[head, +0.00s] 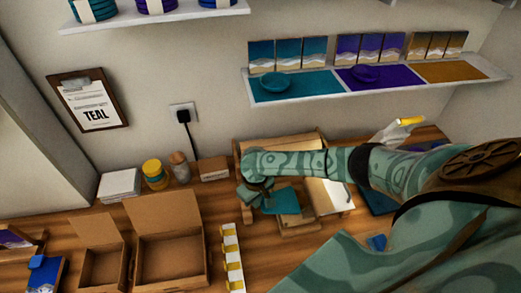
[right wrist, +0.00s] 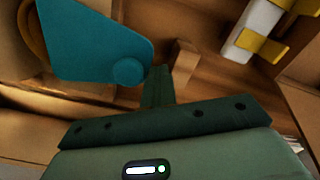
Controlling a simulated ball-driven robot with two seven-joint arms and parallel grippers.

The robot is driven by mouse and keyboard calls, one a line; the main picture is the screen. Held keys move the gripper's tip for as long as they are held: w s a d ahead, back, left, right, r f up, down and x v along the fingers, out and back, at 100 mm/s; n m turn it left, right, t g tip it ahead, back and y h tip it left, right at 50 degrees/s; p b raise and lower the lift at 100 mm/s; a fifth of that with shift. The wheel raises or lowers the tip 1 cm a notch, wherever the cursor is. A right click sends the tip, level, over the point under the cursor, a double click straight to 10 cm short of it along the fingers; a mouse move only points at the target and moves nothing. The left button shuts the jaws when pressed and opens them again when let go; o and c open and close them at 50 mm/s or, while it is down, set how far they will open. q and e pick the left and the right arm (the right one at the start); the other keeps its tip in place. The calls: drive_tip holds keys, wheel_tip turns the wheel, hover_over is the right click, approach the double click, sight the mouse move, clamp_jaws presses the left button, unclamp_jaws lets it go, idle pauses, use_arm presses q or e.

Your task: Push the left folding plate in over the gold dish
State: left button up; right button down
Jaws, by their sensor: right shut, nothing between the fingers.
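A flat teal plate (head: 283,201) lies in the wooden frame below my right forearm. In the right wrist view the teal plate (right wrist: 92,42) has a round knob at its near corner. My right gripper (head: 256,194) is at the left side of the frame, beside the plate. In the right wrist view its fingers (right wrist: 160,86) are shut and empty, close to the knob; I cannot tell if they touch. A gold-brown curved rim (right wrist: 30,35) shows at the left, partly covered by the plate; I cannot tell if it is the gold dish. My left gripper is out of view.
The wooden frame (head: 280,143) stands against the back, with a pale panel (head: 327,196) at its right. A white strip with yellow pieces (head: 232,258) and open cardboard boxes (head: 172,258) are to the left. A yellow-handled tool (head: 400,127) stands behind my arm.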

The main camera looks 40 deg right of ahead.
drive_tip(key=shift+a, duration=0.1)
drive_tip(key=w+a, duration=0.1)
drive_tip(key=a, duration=0.1)
drive_tip(key=w+a, duration=0.1)
drive_tip(key=a, duration=0.2)
drive_tip(key=w+a, duration=0.2)
drive_tip(key=a, duration=0.1)
wheel_tip(320, 180, up, 10)
drive_tip(key=p, duration=1.1)
drive_tip(key=shift+p, duration=0.4)
drive_tip(key=shift+s, duration=0.1)
